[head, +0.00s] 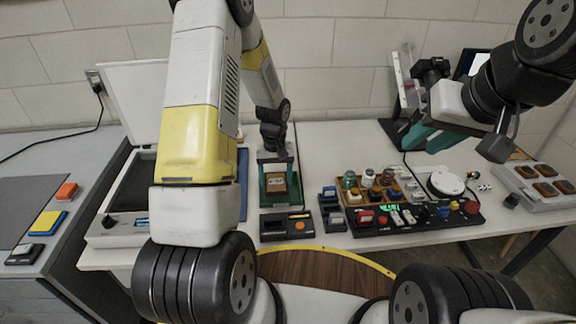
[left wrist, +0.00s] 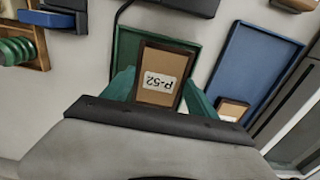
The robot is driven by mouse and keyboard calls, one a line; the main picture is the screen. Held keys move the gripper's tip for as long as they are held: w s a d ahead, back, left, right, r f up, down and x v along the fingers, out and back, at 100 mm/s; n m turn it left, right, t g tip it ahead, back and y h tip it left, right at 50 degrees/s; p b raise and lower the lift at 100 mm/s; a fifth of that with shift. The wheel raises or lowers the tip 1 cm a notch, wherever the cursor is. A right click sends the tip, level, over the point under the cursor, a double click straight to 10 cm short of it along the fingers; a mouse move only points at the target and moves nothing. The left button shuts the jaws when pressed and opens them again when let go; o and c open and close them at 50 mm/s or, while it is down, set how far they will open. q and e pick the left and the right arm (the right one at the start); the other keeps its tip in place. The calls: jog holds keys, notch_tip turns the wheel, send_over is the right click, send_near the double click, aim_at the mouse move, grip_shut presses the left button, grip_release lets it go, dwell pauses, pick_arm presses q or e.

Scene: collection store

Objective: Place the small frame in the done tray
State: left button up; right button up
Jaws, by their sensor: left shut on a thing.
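The small frame (left wrist: 160,75) is a brown board with dark edges and a white label reading P-52, upside down in the left wrist view. My left gripper (left wrist: 158,92) is shut on it, with a green finger at each side. In the head view, the frame (head: 277,184) and my left gripper (head: 278,174) are over the green tray (left wrist: 128,48). I cannot tell whether the frame touches the tray floor. My right gripper (head: 428,138) is above the back right of the table, away from the frame; its opening is unclear.
A blue tray (left wrist: 265,55) lies beside the green one, with another small labelled piece (left wrist: 232,108) at its near end. A dark device (head: 287,226) stands in front of the green tray. Jars and a control panel (head: 415,218) fill the right. An open-lidded case (head: 120,205) stands left.

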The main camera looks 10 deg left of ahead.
aim_at(279, 178)
pick_arm(q)
jog(key=shift+w+d+f, duration=0.1)
jog(key=shift+w+d, duration=0.1)
jog(key=shift+w, duration=0.25)
jog(key=shift+w+d, duration=0.15)
jog(key=shift+w, duration=0.3)
jog(key=shift+f, duration=1.75)
jog(key=shift+f, duration=0.1)
jog(key=o, duration=1.4)
